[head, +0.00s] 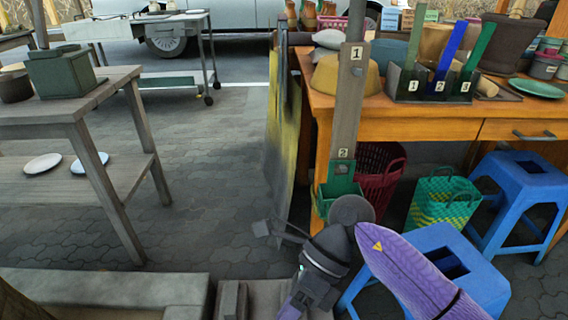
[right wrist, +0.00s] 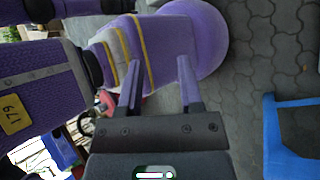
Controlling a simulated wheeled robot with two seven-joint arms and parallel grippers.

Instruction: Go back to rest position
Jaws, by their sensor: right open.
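My right gripper (right wrist: 163,88) shows in the right wrist view with its two fingers apart and nothing held between them. Purple parts of my own body lie beyond the fingers. In the head view my purple right arm comes in from the lower right and bends near the bottom middle; its fingers cannot be made out there. My left gripper is not in view.
A wooden table (head: 450,128) on the right bears a numbered holder (head: 430,86) with upright tools, and a green plate (head: 537,88). Blue stools (head: 530,172) and a green basket (head: 440,203) stand close to my right arm. Paving (head: 205,160) is clear left of centre.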

